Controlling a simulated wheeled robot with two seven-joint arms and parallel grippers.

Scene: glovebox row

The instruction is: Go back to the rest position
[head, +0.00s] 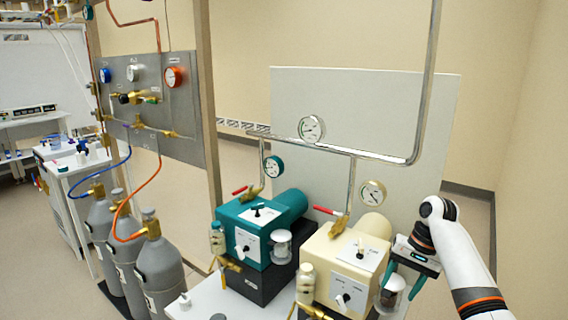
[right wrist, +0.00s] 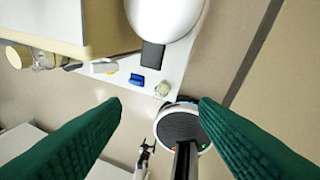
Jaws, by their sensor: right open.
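My right gripper (head: 400,292) is at the right of the head view, beside the right end of the cream pump (head: 345,262). Its green fingers point down near a clear jar on that pump; I cannot tell from this view whether they touch it. In the right wrist view my right gripper (right wrist: 160,103) has its fingers wide apart with nothing between them. My left gripper cannot be made out in the head view.
A teal pump (head: 262,228) stands left of the cream pump on a white bench (head: 215,297). Pipes and gauges rise behind them. Grey gas cylinders (head: 160,265) stand left under a valve panel (head: 150,100). A small blue item (right wrist: 137,79) lies on the bench edge. Floor at right looks clear.

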